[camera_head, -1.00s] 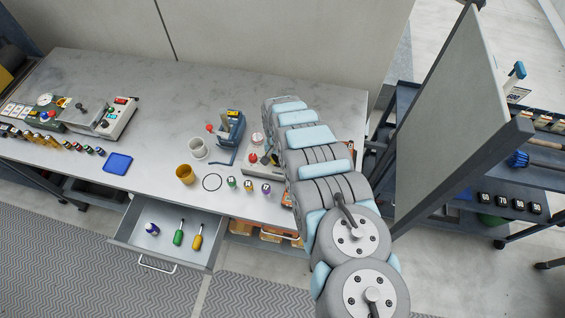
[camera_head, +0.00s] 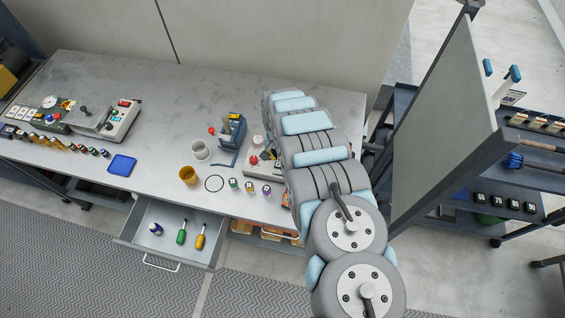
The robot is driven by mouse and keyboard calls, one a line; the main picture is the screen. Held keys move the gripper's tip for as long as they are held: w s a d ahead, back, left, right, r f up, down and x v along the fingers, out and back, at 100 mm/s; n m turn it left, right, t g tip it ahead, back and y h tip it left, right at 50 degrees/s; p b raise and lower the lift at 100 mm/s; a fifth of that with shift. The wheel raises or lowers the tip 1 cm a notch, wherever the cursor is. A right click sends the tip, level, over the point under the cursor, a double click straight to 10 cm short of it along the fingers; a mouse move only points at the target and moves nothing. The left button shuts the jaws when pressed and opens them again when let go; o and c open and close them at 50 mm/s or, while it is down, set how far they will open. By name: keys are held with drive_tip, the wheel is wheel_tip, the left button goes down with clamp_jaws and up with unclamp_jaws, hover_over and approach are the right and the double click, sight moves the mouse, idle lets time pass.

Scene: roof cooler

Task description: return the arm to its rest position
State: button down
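My arm rises from the bottom right and folds over the right end of the grey workbench (camera_head: 150,85). Its grey links with light blue pads cover part of the bench top. My gripper is not visible; I cannot tell what it holds or how it stands.
An open drawer (camera_head: 132,222) below the bench front holds screwdrivers (camera_head: 181,237) and a small blue item (camera_head: 156,229). A blue tray (camera_head: 122,165), an amber cup (camera_head: 188,175), a white cup (camera_head: 200,150) and a blue device (camera_head: 231,130) stand on the bench. A grey panel (camera_head: 445,125) stands close right of my arm.

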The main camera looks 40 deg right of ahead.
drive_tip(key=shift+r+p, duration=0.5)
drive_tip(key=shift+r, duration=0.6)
